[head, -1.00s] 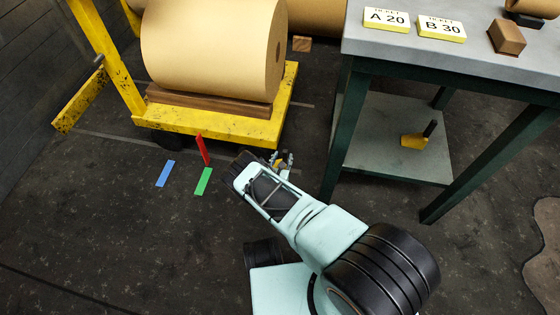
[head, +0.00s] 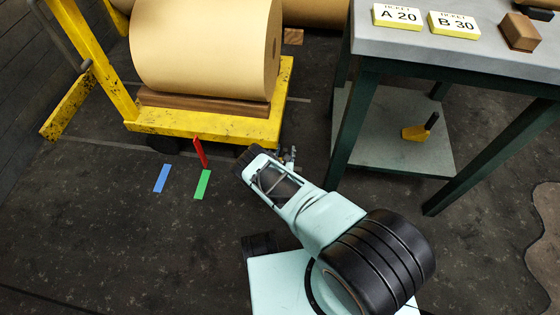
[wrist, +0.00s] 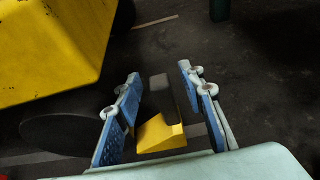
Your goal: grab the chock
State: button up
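A yellow wedge-shaped chock (wrist: 163,135) lies on the dark floor in the wrist view, with a dark upright part topped by a grey end behind the wedge. My gripper (wrist: 160,95) is open, with one blue-padded finger on each side of the chock. Gaps show between the fingers and the wedge. In the head view my gripper (head: 289,156) is low beside the yellow cart, mostly behind my arm, and this chock cannot be made out there. Another yellow chock (head: 414,133) with a black handle sits on the table's lower shelf.
The yellow cart (head: 205,132) carries a large paper roll (head: 200,50); its dark wheel (wrist: 70,138) is left of my gripper. A green-legged table (head: 450,62) stands right. Red (head: 200,152), blue (head: 162,178) and green (head: 202,184) strips are at left.

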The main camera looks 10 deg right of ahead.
grip_shut()
